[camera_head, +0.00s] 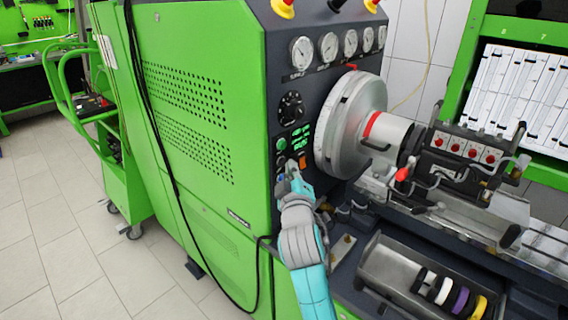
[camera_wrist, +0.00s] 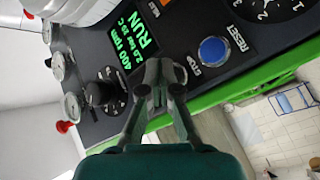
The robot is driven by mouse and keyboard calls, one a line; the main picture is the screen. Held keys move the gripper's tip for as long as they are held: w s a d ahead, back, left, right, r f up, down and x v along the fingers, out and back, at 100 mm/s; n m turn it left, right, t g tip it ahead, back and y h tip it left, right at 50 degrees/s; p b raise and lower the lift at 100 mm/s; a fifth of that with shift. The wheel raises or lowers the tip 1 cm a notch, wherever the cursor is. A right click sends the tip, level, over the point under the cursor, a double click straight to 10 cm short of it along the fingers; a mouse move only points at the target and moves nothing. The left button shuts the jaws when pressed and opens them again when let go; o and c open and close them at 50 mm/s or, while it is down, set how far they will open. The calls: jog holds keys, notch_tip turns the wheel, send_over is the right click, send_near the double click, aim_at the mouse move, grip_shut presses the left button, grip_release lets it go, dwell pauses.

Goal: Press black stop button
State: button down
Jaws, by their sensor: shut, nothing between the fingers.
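The STOP label (camera_wrist: 193,70) on the dark control panel (camera_wrist: 84,60) shows just right of my gripper (camera_wrist: 160,72) in the wrist view. My gripper is shut, with its fingertips together in front of the panel beside this label. The black stop button is mostly or wholly hidden behind the fingers; a round pale edge shows beside them. I cannot tell whether the fingertips touch it. In the head view my gripper (camera_head: 291,168) is at the lower panel, below the green display (camera_head: 301,137).
A blue RESET button (camera_wrist: 214,49) sits right of the STOP label. A black knob (camera_wrist: 102,94) is to the left. In the head view a large round flywheel (camera_head: 336,125) stands close right of the panel.

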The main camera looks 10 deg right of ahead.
jog(key=shift+w+a, duration=0.3)
jog(key=shift+w, duration=0.1)
dwell(0.8)
jog(key=shift+s+d, duration=0.55)
jog(key=shift+s, duration=0.2)
jog(key=shift+s+d, duration=0.75)
jog(key=shift+s, duration=0.3)
jog(key=shift+s+d, duration=0.7)
jog(key=shift+s, duration=0.3)
